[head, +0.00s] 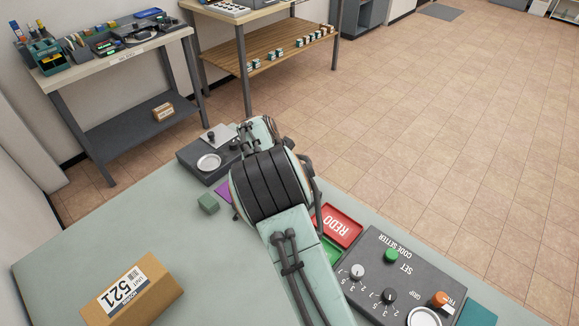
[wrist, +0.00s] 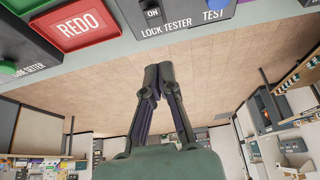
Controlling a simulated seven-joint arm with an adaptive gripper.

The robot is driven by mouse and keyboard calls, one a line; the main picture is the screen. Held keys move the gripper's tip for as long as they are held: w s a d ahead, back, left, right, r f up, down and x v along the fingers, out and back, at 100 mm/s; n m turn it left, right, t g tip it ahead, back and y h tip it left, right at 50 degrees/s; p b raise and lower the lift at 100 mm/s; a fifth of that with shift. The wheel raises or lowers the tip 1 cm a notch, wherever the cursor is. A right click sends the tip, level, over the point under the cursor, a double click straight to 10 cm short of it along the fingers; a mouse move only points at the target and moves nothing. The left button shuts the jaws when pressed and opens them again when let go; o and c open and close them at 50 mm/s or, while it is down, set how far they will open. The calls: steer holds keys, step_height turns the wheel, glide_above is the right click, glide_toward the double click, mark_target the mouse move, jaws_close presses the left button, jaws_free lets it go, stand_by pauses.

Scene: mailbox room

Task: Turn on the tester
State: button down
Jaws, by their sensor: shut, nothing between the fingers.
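The lock tester (head: 196,166) is a dark box at the far edge of the grey-green table, with a round light plate, a dark knob and a pale panel on top. In the wrist view the lock tester (wrist: 180,20) is at the top edge, cut off, with the labels "ON", "LOCK TESTER" and "TEST" readable. My gripper (wrist: 158,78) is shut and empty, its fingertips below the tester's labelled front in the picture and apart from it. In the head view my own arm hides the fingers and part of the tester's right side.
A red REDO tray (head: 336,226) and the code setter (head: 405,285) with knobs stand to the right of my arm.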

steer(key=x, duration=0.6)
steer(key=f, duration=0.3)
steer(key=shift+s+a, duration=0.35)
steer(key=shift+s, duration=0.05)
steer(key=shift+s+a+f, duration=0.1)
steer(key=shift+f, duration=0.15)
steer(key=shift+s+a+f, duration=0.15)
steer(key=shift+a+f, duration=0.05)
steer(key=shift+f, duration=0.15)
steer(key=shift+t+h, duration=0.4)
steer(key=shift+d, duration=0.15)
steer(key=shift+w+d+r, duration=0.35)
steer(key=shift+w+d, duration=0.05)
steer(key=shift+w, duration=0.15)
